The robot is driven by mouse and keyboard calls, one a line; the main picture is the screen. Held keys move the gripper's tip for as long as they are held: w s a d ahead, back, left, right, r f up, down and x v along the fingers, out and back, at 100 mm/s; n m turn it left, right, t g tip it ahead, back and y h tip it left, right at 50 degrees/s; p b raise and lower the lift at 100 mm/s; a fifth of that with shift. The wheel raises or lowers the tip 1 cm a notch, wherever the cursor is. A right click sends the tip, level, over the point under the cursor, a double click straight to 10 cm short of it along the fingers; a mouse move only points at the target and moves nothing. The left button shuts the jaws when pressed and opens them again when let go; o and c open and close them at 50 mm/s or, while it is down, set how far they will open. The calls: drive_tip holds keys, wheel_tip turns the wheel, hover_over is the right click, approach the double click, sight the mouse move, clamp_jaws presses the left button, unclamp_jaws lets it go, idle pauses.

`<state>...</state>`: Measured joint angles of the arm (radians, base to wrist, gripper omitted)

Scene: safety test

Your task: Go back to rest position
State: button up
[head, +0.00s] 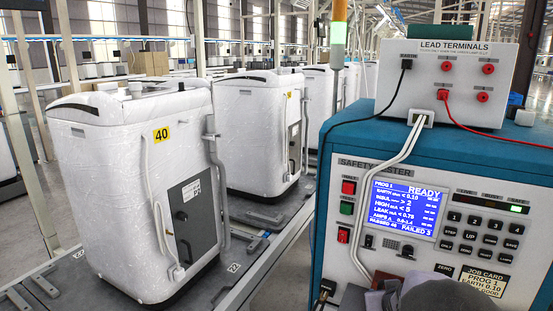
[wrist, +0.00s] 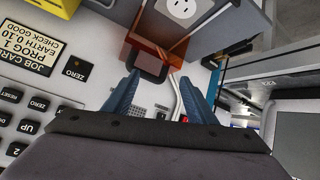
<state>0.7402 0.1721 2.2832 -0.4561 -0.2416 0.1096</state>
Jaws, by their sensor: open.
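My gripper (wrist: 158,78) shows in the wrist view with its two blue-grey fingers apart and nothing visible between them. It faces the front panel of the safety tester, by a dark block (wrist: 148,64) at the foot of an orange see-through cover (wrist: 160,42). Whether a finger touches the block is unclear. In the head view a dark grey part of my arm (head: 440,296) is at the bottom edge, in front of the lower panel. The blue and white safety tester (head: 345,171) has a lit screen (head: 403,208) reading READY.
A lead terminals box (head: 448,75) with black and red leads stands on the tester. White cables (head: 392,165) hang down its front. In the wrist view a grey socket box (wrist: 205,25) is close beyond the fingers. Wrapped white units (head: 110,150) stand on a conveyor (head: 270,250) at left.

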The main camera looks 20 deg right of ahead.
drive_tip(key=s+a+f+n+g+y+b, duration=0.1)
drive_tip(key=s+a+f, duration=0.1)
drive_tip(key=a+f, duration=0.35)
drive_tip(key=s+a+f+g+y+b, duration=0.2)
drive_tip(key=a, duration=0.6)
drive_tip(key=s+a+f+n+g+y+b, duration=0.1)
drive_tip(key=s+a+f, duration=0.1)
drive_tip(key=a+f, duration=0.35)
drive_tip(key=s+a+f+n+g+y+b, duration=0.2)
drive_tip(key=s+a+g, duration=0.3)
drive_tip(key=s+a, duration=0.7)
wheel_tip(320, 180, up, 18)
drive_tip(key=w+p, duration=0.1)
drive_tip(key=p, duration=1.7)
wheel_tip(320, 180, down, 44)
drive_tip(key=b, duration=4.4)
drive_tip(key=shift+a+f+b, duration=0.2)
drive_tip(key=shift+a+b, duration=0.15)
drive_tip(key=shift+a, duration=0.05)
